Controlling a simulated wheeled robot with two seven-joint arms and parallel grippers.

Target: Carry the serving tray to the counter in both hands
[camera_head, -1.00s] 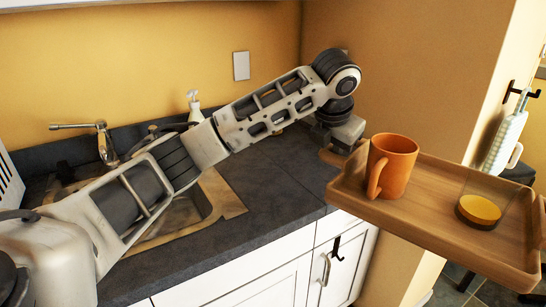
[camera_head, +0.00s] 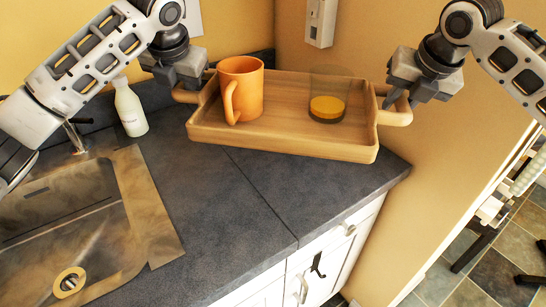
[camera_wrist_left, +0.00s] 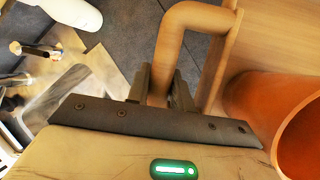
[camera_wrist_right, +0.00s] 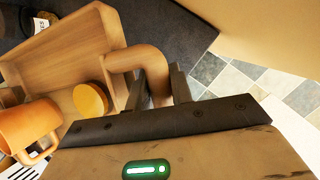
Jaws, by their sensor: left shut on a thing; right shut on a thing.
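The wooden serving tray (camera_head: 290,146) is over the back right part of the dark counter (camera_head: 215,210), roughly level; I cannot tell whether it touches the top. An orange mug (camera_head: 243,90) stands upright on its left half, and a clear glass with orange drink (camera_head: 327,108) stands on its right half. My left gripper (camera_head: 186,86) is shut on the left handle, which shows between its fingers in the left wrist view (camera_wrist_left: 178,40). My right gripper (camera_head: 400,98) is shut on the right handle, also seen in the right wrist view (camera_wrist_right: 135,58).
A sink (camera_head: 75,235) is set in the counter at the left. A white soap bottle (camera_head: 130,108) stands behind it, near my left arm. The counter in front of the tray is clear. The counter's right edge and a wall lie close to the tray's right end.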

